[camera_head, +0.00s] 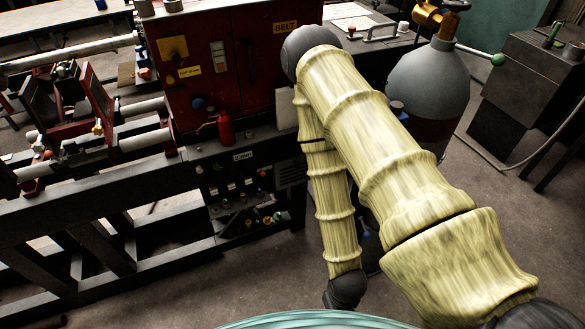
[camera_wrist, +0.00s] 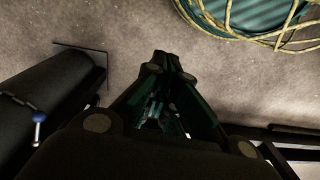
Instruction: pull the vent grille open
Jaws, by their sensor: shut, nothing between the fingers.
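The vent grille (camera_head: 291,173) is a small dark slatted panel on the lower front of the machine, just left of my arm in the head view. My arm covers what lies to its right, so I cannot tell its full extent. It appears shut, flush with the machine front. In the wrist view my gripper (camera_wrist: 168,58) is shut and empty, its dark fingers together above the bare floor. The grille is not recognisable in the wrist view. In the head view the dark end of my arm hangs low, below the grille; the fingers cannot be made out there.
A control panel (camera_head: 240,190) with several knobs is left of the grille. A red fire extinguisher (camera_head: 226,128) stands above it. A grey gas cylinder (camera_head: 428,85) is behind my arm. Open floor (camera_head: 470,235) lies at right. A blue ball knob (camera_wrist: 39,116) shows at wrist-view left.

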